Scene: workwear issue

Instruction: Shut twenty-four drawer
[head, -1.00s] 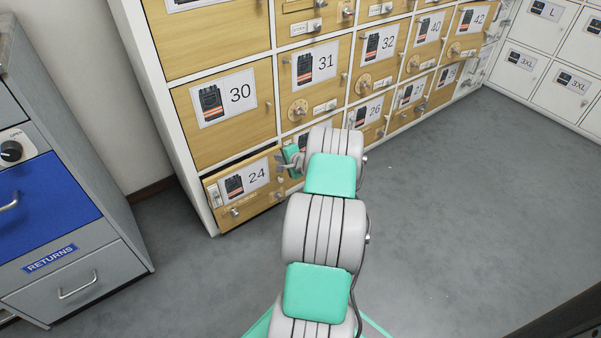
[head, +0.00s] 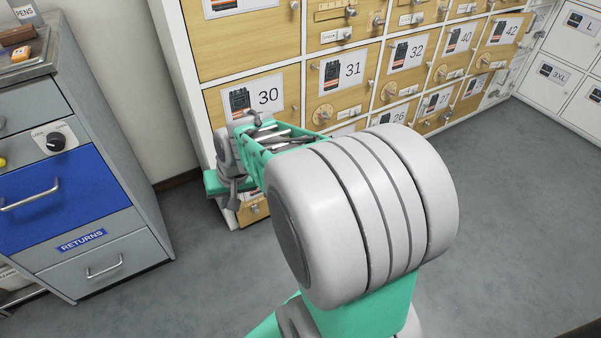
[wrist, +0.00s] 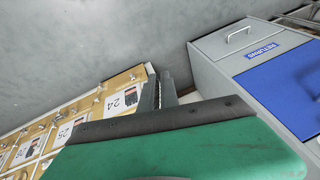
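Drawer 24 (head: 252,213) is the light-wood drawer at the bottom left of the locker block. In the head view my arm hides most of its front; only a low corner shows. In the wrist view its front (wrist: 112,112) and label 24 show left of my gripper's fingers. How far it stands out now is hard to tell. My gripper (head: 234,190) is at the drawer's left side in the head view. In the wrist view its dark fingers (wrist: 160,92) lie close together beside the drawer's end. Whether they touch it or are parted is unclear.
Door 30 (head: 285,85) is above, partly behind my arm. Door 31 (head: 362,75) and other numbered doors run right. A grey cabinet with a blue drawer (head: 85,195) and a RETURNS drawer (head: 125,262) stands left, with a floor gap between. Floor (head: 510,220) at right is clear.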

